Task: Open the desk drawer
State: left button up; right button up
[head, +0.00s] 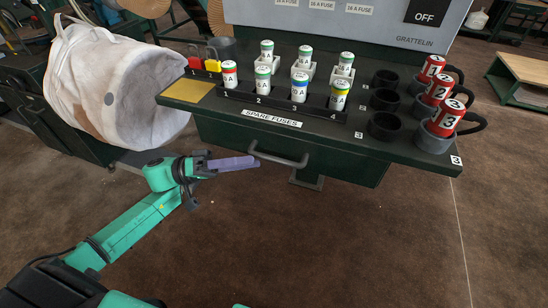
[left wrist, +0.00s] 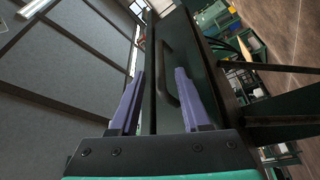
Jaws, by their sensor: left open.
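The desk drawer (head: 340,167) has a dark green front below the desk top and looks shut. Its bar handle (head: 282,160) runs along the front and also shows in the left wrist view (left wrist: 164,75). My left gripper (head: 256,161) has purple fingers, and its tips are close to the left end of the handle. In the left wrist view, my left gripper (left wrist: 161,72) is open, and the handle appears between the finger lines, ahead of the jaws. I cannot tell whether the fingers touch it. My right gripper is not in view.
On the desk top (head: 300,135) stand several spare fuses (head: 299,88), black cup holders (head: 384,125) and red numbered cylinders (head: 445,118). A white bulk bag (head: 105,90) hangs at the left. The brown floor (head: 340,240) in front is clear.

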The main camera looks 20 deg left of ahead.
aim_at(274, 160)
pick_arm(q)
jog(key=x, duration=0.6)
jog(key=shift+w+d+r, duration=0.1)
jog(key=shift+w+d, duration=0.05)
jog(key=shift+d, duration=0.2)
grip_shut()
dwell(0.9)
